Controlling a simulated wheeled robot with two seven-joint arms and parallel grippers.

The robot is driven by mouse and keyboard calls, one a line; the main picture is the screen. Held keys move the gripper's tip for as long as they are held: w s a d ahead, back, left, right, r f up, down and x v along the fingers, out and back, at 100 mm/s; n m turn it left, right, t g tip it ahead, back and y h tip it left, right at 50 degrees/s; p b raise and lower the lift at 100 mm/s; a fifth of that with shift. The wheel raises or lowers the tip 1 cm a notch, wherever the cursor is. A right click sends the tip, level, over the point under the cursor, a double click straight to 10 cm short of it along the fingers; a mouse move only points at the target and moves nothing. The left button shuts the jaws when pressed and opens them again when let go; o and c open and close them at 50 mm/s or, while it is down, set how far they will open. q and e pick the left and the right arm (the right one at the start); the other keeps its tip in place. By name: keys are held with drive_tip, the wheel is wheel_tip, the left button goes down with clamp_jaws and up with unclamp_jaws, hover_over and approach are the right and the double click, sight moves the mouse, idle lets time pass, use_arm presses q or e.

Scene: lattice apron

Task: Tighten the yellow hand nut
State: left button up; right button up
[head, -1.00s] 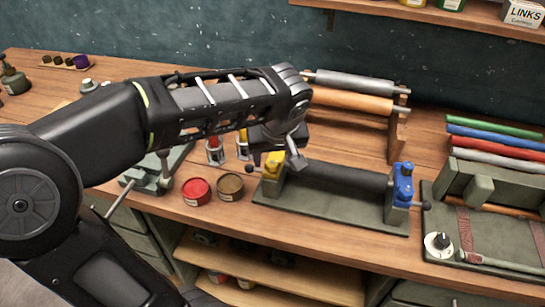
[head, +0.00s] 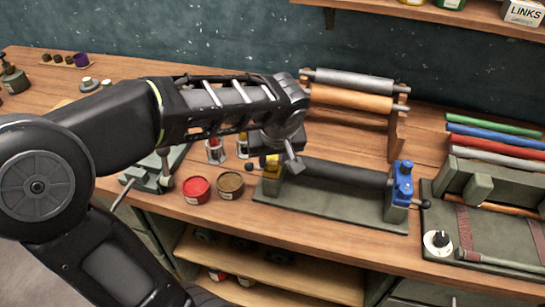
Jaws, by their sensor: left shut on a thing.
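The yellow hand nut (head: 271,164) sits at the left end of a green stand that carries a dark roller (head: 342,174). My left gripper (head: 275,160) is over this end, with its fingers at the yellow nut, and it is shut on it. The gripper and wrist hide much of the nut. A blue hand nut (head: 403,178) is at the right end of the stand. My right gripper is not in view.
Open red (head: 196,190) and brown (head: 230,185) tins stand just left of the stand. A rack with grey and orange rolls (head: 350,98) stands behind. Coloured rolls and a green fixture (head: 490,190) lie at right. Bare wood lies behind the roller.

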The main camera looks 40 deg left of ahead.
use_arm(q)
clamp_jaws()
drive_tip(key=shift+m, duration=0.3)
drive_tip(key=m+t+h+b, duration=0.1)
drive_tip(key=m, duration=0.2)
drive_tip(key=shift+s+a, duration=0.1)
drive_tip(key=shift+a, duration=0.05)
drive_tip(key=m+h, duration=0.1)
drive_tip(key=m, duration=0.1)
drive_tip(key=m+h+b, duration=0.1)
drive_tip(key=m, duration=0.2)
drive_tip(key=shift+a, duration=0.2)
drive_tip(key=m+h, duration=0.1)
drive_tip(key=m, duration=0.1)
drive_tip(key=m+h+b, duration=0.1)
drive_tip(key=m, duration=0.2)
drive_tip(key=shift+a, duration=0.2)
drive_tip(key=o, duration=0.9)
unclamp_jaws()
